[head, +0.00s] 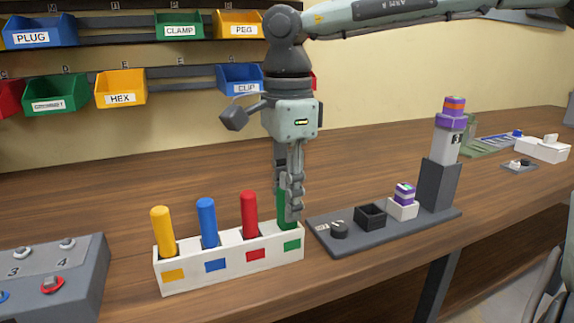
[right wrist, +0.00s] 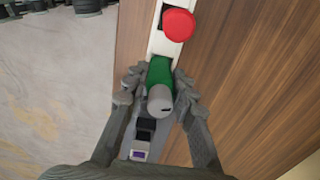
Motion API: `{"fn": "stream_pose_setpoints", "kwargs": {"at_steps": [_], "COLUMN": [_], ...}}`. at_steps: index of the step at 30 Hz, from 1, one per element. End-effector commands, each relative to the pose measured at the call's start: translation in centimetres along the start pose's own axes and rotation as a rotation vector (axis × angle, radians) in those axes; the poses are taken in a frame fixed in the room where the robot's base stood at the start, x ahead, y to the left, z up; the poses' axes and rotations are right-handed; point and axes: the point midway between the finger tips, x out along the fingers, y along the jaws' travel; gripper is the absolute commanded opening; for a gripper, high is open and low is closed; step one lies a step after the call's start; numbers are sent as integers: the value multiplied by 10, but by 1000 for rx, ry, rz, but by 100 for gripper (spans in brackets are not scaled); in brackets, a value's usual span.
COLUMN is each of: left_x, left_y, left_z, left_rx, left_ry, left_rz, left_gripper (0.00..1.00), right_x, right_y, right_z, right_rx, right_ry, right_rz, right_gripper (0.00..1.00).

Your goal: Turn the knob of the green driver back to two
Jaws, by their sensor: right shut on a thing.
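The green driver (head: 284,208) stands in the right end slot of the white rack (head: 228,264), above the green label. My right gripper (head: 290,205) points down and is shut on the green driver. In the right wrist view the green driver (right wrist: 159,72) lies between the fingers (right wrist: 157,92). Its grey knob (right wrist: 161,101) faces the camera and bears a small dark mark. I cannot read any number on the knob. In the head view the fingers hide most of the driver and its knob. My left gripper is not in view.
Yellow (head: 162,230), blue (head: 207,221) and red (head: 249,214) drivers stand in the same rack. A dark board (head: 385,232) with a black dial (head: 338,229) and small blocks lies close on the right. A grey switch box (head: 60,280) is at the left.

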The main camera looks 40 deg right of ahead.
Motion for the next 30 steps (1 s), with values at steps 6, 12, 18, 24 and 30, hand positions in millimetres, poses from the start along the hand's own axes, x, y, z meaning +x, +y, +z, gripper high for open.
{"fn": "stream_pose_setpoints", "kwargs": {"at_steps": [6, 12, 18, 24, 30], "left_x": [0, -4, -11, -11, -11], "left_y": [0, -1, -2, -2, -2], "left_z": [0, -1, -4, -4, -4], "left_rx": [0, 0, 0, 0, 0], "left_ry": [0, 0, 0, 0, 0], "left_rz": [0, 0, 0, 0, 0], "left_gripper": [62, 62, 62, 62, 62], "right_x": [0, -1, -1, 0, 0], "right_y": [0, 0, 0, 0, 0], "right_z": [0, 0, 0, 0, 0], "right_rx": [-30, -109, -421, -532, -529], "right_ry": [-1, -1, -1, 0, 0], "right_rz": [-1, 0, 1, 0, 0], "right_gripper": [11, 11, 10, 11, 11]}}
